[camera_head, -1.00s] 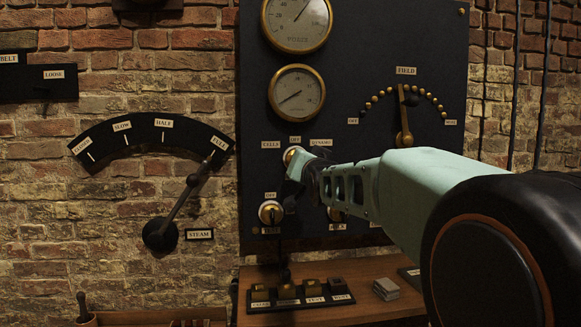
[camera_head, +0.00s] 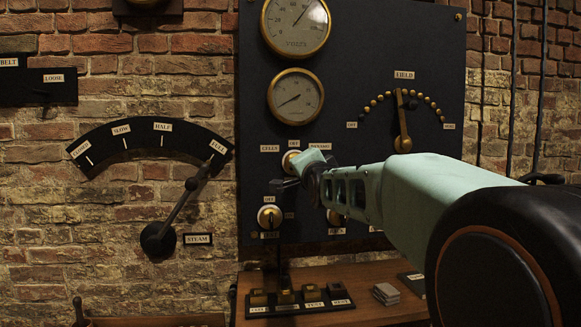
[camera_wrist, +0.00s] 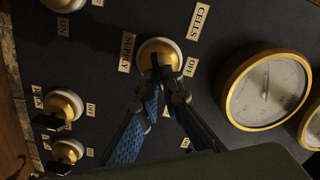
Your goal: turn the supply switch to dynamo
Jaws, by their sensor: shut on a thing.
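The supply switch is a round brass knob on a pale base, on the dark panel. In the wrist view the supply switch (camera_wrist: 150,48) sits beside the SUPPLY, OFF and CELLS labels. In the head view its brass rim (camera_head: 288,161) shows below the CELLS (camera_head: 269,148), OFF (camera_head: 293,143) and DYNAMO (camera_head: 319,146) labels. My gripper (camera_wrist: 161,68) is shut on the switch's handle; it also shows in the head view (camera_head: 293,178). The fingers hide the handle, so I cannot tell which label it points to.
Another brass switch (camera_head: 269,216) is just below my gripper, and one more (camera_head: 335,216) is partly behind my arm. The field lever (camera_head: 403,125) stands above my arm. Gauges (camera_head: 295,96) are above the supply switch. A wooden shelf (camera_head: 375,312) is below.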

